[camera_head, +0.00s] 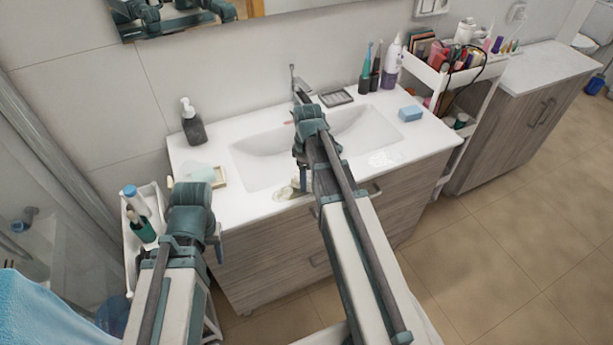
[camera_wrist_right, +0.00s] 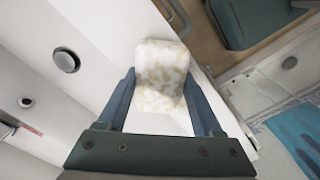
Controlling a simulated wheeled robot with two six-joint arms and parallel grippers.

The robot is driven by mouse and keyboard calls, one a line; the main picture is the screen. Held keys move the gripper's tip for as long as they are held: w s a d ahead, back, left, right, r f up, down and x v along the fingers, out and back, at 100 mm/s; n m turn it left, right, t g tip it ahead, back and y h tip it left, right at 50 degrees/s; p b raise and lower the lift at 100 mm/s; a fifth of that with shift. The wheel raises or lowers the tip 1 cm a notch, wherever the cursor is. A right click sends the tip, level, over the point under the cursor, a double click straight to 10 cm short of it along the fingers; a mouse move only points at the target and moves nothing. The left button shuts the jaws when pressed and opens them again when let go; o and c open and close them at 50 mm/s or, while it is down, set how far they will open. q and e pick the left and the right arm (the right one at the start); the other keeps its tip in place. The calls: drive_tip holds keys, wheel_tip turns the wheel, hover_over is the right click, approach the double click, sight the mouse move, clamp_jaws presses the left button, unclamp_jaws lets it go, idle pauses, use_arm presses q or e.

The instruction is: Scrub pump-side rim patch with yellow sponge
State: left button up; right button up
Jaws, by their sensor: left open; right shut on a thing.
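My right gripper (camera_head: 303,178) is over the front rim of the white sink (camera_head: 252,160). It is shut on a pale sponge (camera_wrist_right: 160,72) with yellowish-brown blotches, held between both fingers in the right wrist view. A whitish patch (camera_head: 284,193) marks the front rim right by that gripper, on the pump bottle's half. Whether the sponge touches the rim is hard to tell. The dark pump bottle (camera_head: 193,124) stands at the back left of the counter. My left gripper (camera_head: 217,246) is open, in front of the counter's left end, its fingertips mostly hidden by its own wrist.
A second whitish patch (camera_head: 383,159) lies on the right of the counter. A blue sponge (camera_head: 410,114) lies behind it. A tray (camera_head: 219,178) sits at the left. Bottles and toothbrushes (camera_head: 376,68) stand at the back right. A caddy (camera_head: 130,225) stands left of the counter.

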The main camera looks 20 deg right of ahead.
sight(293, 191)
drive_tip(key=shift+f+b, duration=0.5)
drive_tip(key=shift+f, duration=0.05)
drive_tip(key=shift+a, duration=0.1)
drive_tip(key=shift+s+a+r, duration=0.1)
drive_tip(key=shift+a+r, duration=0.05)
drive_tip(key=shift+a, duration=2.2)
drive_tip(key=shift+s+a, duration=0.1)
drive_tip(key=shift+a, duration=2.3)
drive_tip(key=shift+d, duration=0.1)
drive_tip(key=shift+d, duration=2.35)
